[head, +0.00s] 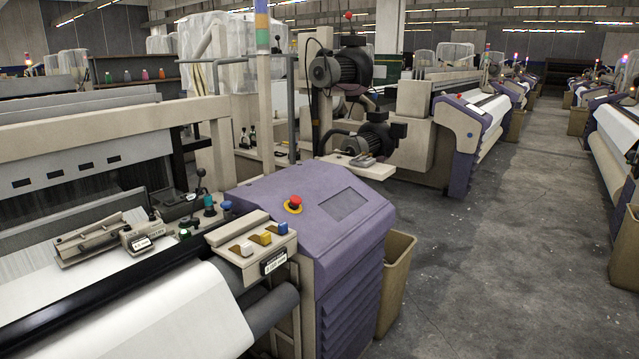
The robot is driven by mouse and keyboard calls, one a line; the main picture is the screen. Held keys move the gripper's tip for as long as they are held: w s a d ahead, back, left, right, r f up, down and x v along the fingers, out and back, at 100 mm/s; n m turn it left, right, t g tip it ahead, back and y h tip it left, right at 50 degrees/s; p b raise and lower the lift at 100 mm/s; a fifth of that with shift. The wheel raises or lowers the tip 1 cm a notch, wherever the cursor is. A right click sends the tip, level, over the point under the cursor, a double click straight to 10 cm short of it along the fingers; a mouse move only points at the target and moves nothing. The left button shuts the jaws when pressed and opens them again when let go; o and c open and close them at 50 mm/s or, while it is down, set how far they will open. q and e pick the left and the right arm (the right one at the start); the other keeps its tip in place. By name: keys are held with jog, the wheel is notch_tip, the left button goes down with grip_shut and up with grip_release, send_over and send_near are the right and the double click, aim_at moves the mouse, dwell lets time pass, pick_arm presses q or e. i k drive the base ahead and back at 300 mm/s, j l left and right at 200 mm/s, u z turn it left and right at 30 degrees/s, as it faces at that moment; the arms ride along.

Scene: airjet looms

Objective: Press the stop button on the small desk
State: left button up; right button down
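A red mushroom-shaped button (295,202) on a yellow ring sits on top of the purple loom console (255,200), left of a dark flat screen (344,204). Beside the console, a small beige desk-like panel (228,234) carries a white button (246,249), a yellow button (265,238) and a blue button (283,228). A label (274,262) is on its front; its text is too small to read. Nothing touches the buttons. Neither of my grippers is in view.
White cloth (170,315) runs over the loom's front roller at the lower left. A beige bin (394,285) stands right of the console. Motors (345,68) and another loom (465,130) are behind. The grey floor aisle (500,250) to the right is clear.

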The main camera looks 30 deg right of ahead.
aim_at(296, 201)
jog(key=i+l, duration=0.15)
jog(key=l, duration=0.2)
jog(key=i+l, duration=0.15)
jog(key=l, duration=0.2)
jog(key=i+l, duration=0.15)
jog(key=l, duration=0.25)
jog(key=i+l, duration=0.15)
jog(key=l, duration=0.2)
